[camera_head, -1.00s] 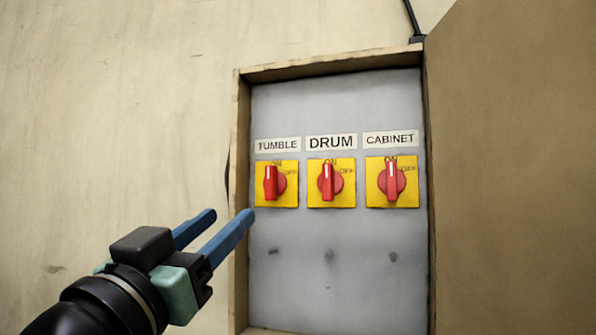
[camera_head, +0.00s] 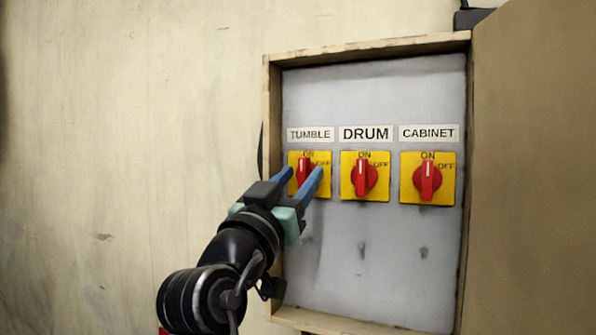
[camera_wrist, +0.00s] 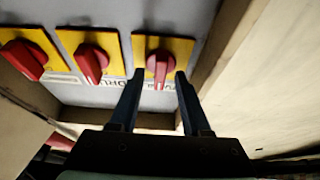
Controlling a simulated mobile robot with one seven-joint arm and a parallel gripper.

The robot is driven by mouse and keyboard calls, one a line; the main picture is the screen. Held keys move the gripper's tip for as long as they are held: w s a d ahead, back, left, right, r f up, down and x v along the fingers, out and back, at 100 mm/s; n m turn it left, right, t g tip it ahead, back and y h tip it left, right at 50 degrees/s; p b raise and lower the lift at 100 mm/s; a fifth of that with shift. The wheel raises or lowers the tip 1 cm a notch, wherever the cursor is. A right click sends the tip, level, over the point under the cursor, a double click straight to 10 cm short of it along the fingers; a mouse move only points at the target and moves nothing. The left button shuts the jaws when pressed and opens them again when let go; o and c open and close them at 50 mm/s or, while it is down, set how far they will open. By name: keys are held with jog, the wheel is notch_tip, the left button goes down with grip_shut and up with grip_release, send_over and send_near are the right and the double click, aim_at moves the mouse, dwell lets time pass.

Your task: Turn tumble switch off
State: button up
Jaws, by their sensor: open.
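The tumble switch (camera_head: 304,171) is a red knob on a yellow plate, at the left of the row under the TUMBLE label (camera_head: 310,134). Its white mark points up toward ON. In the wrist view the tumble switch (camera_wrist: 160,64) is the rightmost knob. My gripper (camera_head: 303,181) is open, with its blue fingers reaching to the lower part of the tumble plate. In the wrist view my gripper (camera_wrist: 158,76) has one fingertip on each side of the knob. I cannot tell whether the fingers touch it.
A wooden frame (camera_head: 270,110) surrounds the grey panel (camera_head: 380,270). An open brown door (camera_head: 530,180) stands on the right. The panel's lower part is clear.

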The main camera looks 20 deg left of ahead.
grip_shut()
